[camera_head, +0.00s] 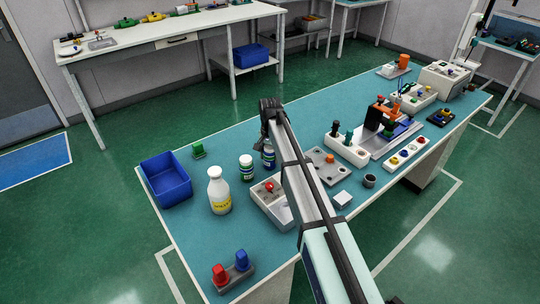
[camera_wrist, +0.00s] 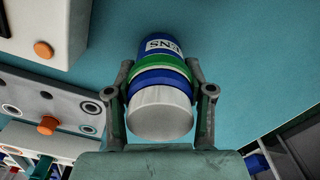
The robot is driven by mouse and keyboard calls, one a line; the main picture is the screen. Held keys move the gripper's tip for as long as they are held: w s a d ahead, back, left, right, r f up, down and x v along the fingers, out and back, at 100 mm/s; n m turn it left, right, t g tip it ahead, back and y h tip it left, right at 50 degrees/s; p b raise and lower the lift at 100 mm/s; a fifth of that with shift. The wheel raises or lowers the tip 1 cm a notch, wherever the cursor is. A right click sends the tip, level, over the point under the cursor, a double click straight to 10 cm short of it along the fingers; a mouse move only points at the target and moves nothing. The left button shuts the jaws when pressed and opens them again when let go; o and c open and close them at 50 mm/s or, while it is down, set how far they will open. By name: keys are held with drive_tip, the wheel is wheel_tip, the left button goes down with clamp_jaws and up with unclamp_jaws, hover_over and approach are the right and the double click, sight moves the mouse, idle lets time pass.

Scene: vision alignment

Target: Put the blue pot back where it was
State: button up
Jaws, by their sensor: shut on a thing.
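The blue pot (camera_wrist: 160,82) has blue and green bands, a white lid and a label with partly readable letters. My gripper (camera_wrist: 160,100) is shut on it, one finger on each side near the lid.
A similar pot (camera_head: 246,168) stands close to the left, with a white bottle (camera_head: 219,190) and a blue bin (camera_head: 166,180) beyond. A white box with a red button (camera_head: 269,187) sits in front. The teal table (camera_head: 195,255) has clear room at front left.

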drive_tip(key=shift+f, duration=0.1)
drive_tip(key=o, duration=1.4)
wheel_tip(320, 180, up, 12)
drive_tip(key=shift+r+b, duration=0.1)
drive_tip(key=shift+b, duration=0.95)
